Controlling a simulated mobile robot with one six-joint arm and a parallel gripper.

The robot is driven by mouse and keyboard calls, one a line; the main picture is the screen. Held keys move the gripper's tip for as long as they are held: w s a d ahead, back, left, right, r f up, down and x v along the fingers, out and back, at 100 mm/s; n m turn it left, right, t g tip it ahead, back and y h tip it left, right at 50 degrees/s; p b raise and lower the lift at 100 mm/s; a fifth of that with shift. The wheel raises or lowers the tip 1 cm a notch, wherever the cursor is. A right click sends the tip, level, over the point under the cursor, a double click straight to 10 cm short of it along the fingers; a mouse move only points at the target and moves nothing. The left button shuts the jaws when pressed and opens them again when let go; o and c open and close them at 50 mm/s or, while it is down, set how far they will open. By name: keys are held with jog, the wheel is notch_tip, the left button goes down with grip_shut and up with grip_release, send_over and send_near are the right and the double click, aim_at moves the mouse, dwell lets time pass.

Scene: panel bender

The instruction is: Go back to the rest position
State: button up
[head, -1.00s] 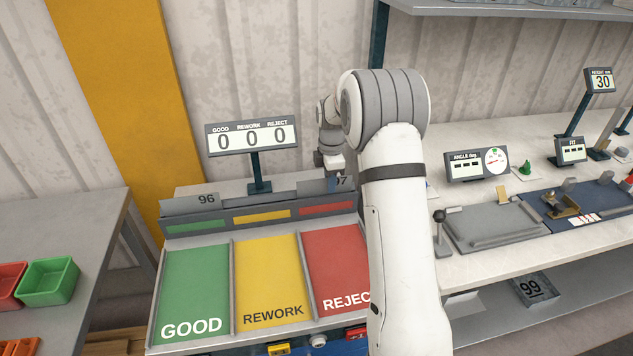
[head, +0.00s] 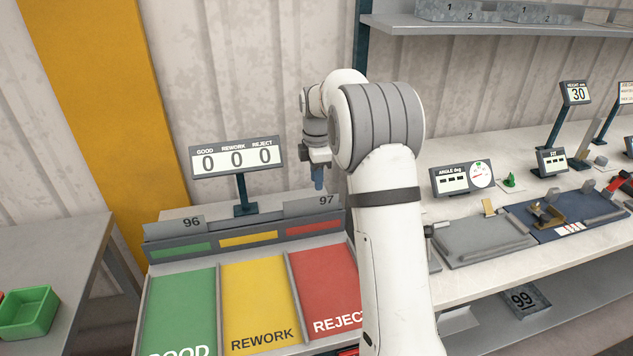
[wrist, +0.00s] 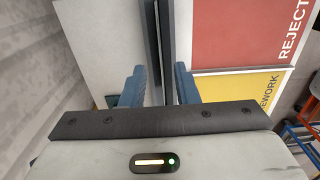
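My gripper (head: 318,178) hangs fingers-down at the back of the sorting station, beside the 97 label plate (head: 312,205) and right of the counter display. In the wrist view my gripper (wrist: 160,85) shows two blue fingers set apart with a gap between them. It is open, and I see nothing held. The station's grey back edge (wrist: 156,45) runs behind the gap. My raised white arm covers part of the red REJECT chute (head: 325,290).
The yellow REWORK chute (head: 258,300) and green GOOD chute (head: 180,310) lie left of it. The counter display (head: 236,158) reads 0 0 0. A bench with gauges (head: 462,178) stands right, under a shelf (head: 480,25). A green bin (head: 28,312) sits on the left table.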

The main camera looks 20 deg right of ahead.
jog(key=s+a+r+m+t, duration=0.1)
jog(key=s+r+m, duration=0.3)
jog(key=s, duration=0.5)
jog(key=s+a+r+m+t, duration=0.1)
jog(key=s+a+r+m, duration=0.1)
jog(key=s+r+m, duration=0.45)
jog(key=s+f+m, duration=0.2)
jog(key=s+m, duration=0.1)
jog(key=s, duration=0.7)
jog(key=s+a+f+m+t, duration=0.1)
jog(key=s+f+m, duration=0.2)
jog(key=s, duration=0.7)
jog(key=shift+s+m, duration=0.25)
jog(key=shift+m, duration=0.5)
